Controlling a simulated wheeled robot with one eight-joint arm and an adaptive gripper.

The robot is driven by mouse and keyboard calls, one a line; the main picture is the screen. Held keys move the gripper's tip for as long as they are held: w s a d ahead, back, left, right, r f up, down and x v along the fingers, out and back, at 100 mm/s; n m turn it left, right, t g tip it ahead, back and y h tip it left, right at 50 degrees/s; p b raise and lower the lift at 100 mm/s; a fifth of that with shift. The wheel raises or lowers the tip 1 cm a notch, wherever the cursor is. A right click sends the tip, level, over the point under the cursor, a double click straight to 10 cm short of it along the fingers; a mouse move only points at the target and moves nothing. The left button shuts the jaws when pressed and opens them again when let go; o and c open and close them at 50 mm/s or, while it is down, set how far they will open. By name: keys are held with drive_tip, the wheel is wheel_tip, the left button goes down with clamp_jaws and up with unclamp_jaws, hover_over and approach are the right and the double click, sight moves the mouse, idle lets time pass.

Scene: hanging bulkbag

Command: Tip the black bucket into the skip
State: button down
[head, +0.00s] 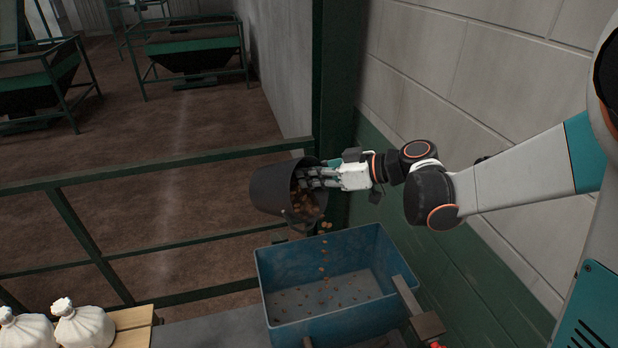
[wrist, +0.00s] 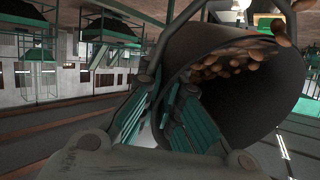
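The black bucket (head: 272,188) is tilted on its side in the head view, its mouth facing right and down over the blue skip (head: 325,323). Brown lumps (head: 308,203) lie in its mouth, and several fall toward the skip. More lumps are scattered on the skip's floor. My gripper (head: 308,178) is at the bucket's upper rim. In the wrist view the fingers (wrist: 160,115) sit on either side of the bucket wall (wrist: 185,65), shut on it. Lumps (wrist: 235,60) show inside the bucket there.
A green railing (head: 150,170) runs behind the bucket, close to it. A block wall (head: 470,65) stands to the right. Green hopper frames (head: 195,55) stand far behind.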

drive_tip(key=shift+s+d+f+t+y+b, duration=0.15)
drive_tip(key=shift+d+f+t+y+b, duration=0.35)
drive_tip(key=shift+b, duration=1)
drive_tip(key=shift+s+d+f+g+y+b, duration=0.15)
drive_tip(key=shift+f+y+b, duration=0.2)
drive_tip(key=shift+y+b, duration=0.8)
drive_tip(key=shift+s+d+f+t+y+b, duration=0.15)
drive_tip(key=shift+d+f+t+y+b, duration=0.2)
drive_tip(key=shift+b, duration=1.55)
drive_tip(key=shift+s+d+n+y+b, duration=0.25)
drive_tip(key=shift+y+b, duration=0.35)
drive_tip(key=shift+b, duration=0.6)
drive_tip(key=shift+a+r+p, duration=0.15)
drive_tip(key=shift+r+p, duration=0.05)
drive_tip(key=shift+p, duration=0.15)
